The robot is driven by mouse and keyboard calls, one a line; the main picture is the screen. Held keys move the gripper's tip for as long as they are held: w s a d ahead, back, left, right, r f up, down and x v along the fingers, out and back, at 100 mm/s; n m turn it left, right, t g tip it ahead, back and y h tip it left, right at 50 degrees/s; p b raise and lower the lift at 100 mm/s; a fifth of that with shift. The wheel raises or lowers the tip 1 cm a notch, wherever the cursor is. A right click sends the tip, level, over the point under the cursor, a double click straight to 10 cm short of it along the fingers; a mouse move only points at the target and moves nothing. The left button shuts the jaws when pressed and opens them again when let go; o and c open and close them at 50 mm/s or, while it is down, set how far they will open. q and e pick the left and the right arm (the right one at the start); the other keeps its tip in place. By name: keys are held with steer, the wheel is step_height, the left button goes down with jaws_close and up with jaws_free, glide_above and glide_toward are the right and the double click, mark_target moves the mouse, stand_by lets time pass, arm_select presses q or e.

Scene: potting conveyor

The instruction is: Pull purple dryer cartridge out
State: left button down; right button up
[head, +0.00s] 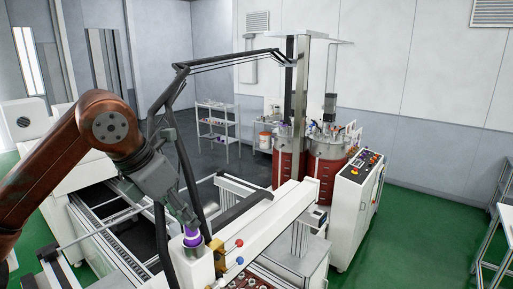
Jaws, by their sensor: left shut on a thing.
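The purple dryer cartridge (192,238) stands at the end of the white machine housing, with its purple band and a pale top part showing. My left gripper (186,222) comes down on it from above, on the reddish-brown arm from the left. It is shut on the cartridge's top. The cartridge's lower part is hidden, so I cannot tell how deep it sits in the housing (190,264). My right gripper is not in view.
Black hoses hang just around my left gripper. A brass block (217,246) and red and blue knobs sit right of the cartridge. A conveyor (105,235) lies to the left. Red tanks (325,170) and a control cabinet (357,205) stand behind.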

arm_select(q)
steer(key=shift+r+p, duration=0.4)
steer(key=shift+r, duration=1.3)
steer(key=shift+r, duration=1.5)
steer(key=shift+r, duration=0.15)
step_height(320, 180, up, 7)
steer(key=shift+w, duration=0.1)
stand_by(0.4)
